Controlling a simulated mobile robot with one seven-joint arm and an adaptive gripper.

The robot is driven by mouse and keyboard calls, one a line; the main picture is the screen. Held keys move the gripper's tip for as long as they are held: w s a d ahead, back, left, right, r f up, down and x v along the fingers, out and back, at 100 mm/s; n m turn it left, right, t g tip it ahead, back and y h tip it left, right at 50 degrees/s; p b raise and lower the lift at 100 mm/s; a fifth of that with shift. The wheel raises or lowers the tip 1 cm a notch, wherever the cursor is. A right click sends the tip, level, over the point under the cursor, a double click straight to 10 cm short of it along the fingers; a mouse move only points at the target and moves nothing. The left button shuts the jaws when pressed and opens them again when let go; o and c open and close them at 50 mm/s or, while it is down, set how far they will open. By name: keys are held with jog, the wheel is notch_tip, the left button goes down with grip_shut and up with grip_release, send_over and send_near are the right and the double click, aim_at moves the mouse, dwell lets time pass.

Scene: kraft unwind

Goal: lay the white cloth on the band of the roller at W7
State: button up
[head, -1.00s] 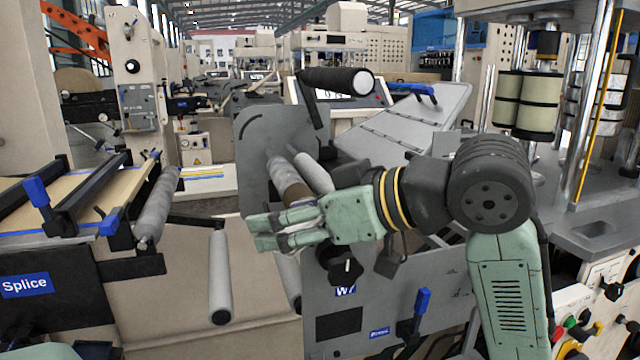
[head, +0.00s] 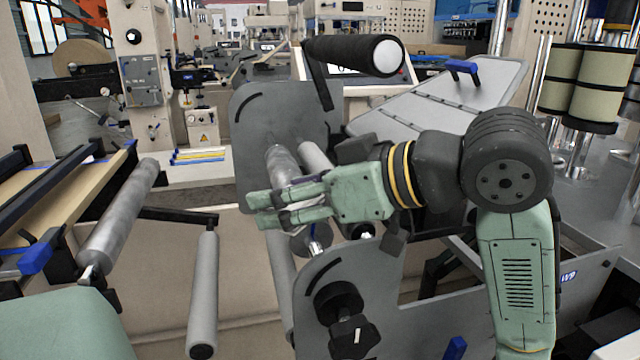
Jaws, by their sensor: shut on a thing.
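My gripper (head: 265,210) reaches in from the right, its fingers pointing left, over the gap between two grey side plates. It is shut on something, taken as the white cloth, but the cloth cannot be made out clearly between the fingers. A grey roller (head: 281,160) runs from the far side plate (head: 248,140) toward the near one, passing behind and below my fingers. Its middle, where the band lies, is mostly hidden by my gripper. I cannot tell whether gripper and roller touch. The W7 label is not readable now.
A black handle bar (head: 350,53) stands above the rollers. The near side plate (head: 385,285) carries a black knob (head: 352,335). Another roller (head: 205,290) hangs to the left, and a grey roller (head: 120,220) lies by the splice table. A hinged grey panel (head: 440,100) is behind my arm.

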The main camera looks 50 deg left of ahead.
jog(key=w+a+p, duration=0.1)
jog(key=w+a, duration=0.2)
jog(key=w+a+f+p, duration=0.1)
jog(key=w+a+p, duration=0.1)
jog(key=w+a, duration=0.2)
jog(key=w+a+p, duration=0.1)
jog(key=w+a, duration=0.2)
jog(key=shift+w+a+f+p, duration=0.15)
jog(key=shift+w+p, duration=0.15)
jog(key=shift+w+a+f, duration=0.1)
jog(key=shift+w+f, duration=0.05)
jog(key=shift+f+p, duration=0.65)
jog(key=shift+f, duration=1.05)
jog(key=shift+f, duration=0.15)
jog(key=o, duration=1.1)
jog(key=shift+o, duration=0.2)
